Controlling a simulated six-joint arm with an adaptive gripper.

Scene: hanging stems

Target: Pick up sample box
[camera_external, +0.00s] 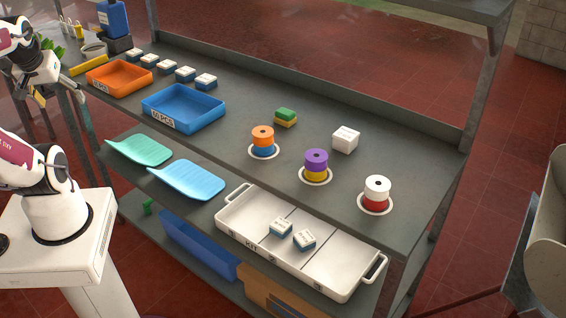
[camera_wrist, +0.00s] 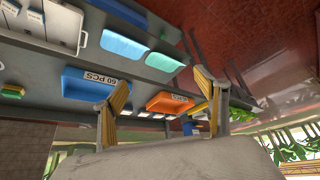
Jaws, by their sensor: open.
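Several small sample boxes with white tops and dark blue bases stand in a row (camera_external: 185,74) behind the orange and blue trays. Two more sample boxes (camera_external: 281,228) lie in the white kit tray (camera_external: 233,212). A larger plain white box (camera_external: 345,139) stands on the bench's right half; I cannot tell if it is a sample box. My gripper (camera_external: 40,96) is at the far left, raised and apart from all the boxes. In the tilted wrist view my gripper's two fingers (camera_wrist: 160,84) are spread, with nothing held between them.
An orange tray (camera_external: 91,78) and a blue tray (camera_external: 148,108) stand on the bench. Stacked spools (camera_external: 262,137) rest on white rings, beside green and yellow blocks (camera_external: 286,112). Green and blue scoops (camera_external: 188,181) sit on the lower shelf.

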